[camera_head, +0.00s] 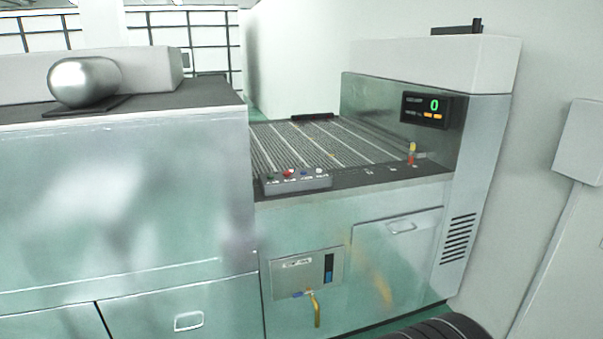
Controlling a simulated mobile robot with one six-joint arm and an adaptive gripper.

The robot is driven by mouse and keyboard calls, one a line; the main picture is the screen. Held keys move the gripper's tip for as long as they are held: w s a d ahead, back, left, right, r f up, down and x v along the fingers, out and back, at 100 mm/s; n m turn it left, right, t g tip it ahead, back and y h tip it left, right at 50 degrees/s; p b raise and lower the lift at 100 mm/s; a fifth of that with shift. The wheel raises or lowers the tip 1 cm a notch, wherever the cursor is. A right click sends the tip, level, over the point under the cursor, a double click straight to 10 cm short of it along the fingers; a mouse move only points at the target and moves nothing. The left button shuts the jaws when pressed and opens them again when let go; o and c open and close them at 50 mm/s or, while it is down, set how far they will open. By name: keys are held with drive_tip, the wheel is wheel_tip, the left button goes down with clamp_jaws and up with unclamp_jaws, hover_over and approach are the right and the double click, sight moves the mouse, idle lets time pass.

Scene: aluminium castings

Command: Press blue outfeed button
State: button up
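A small grey button box (298,184) sits on the front edge of the conveyor machine, at the middle of the view. It carries a row of small buttons. A blue button (304,173) stands between a red button (287,173) on its left and a white button (319,171) on its right. A dark button is at the left end. The labels under the buttons are too small to read. My gripper is not in view, and nothing is seen touching the buttons.
A ribbed conveyor bed (315,143) lies behind the box. A display (424,109) shows a green 0. A yellow-and-red post (412,153) stands right. A metal cabinet (120,200) with a silver cylinder (85,82) fills the left.

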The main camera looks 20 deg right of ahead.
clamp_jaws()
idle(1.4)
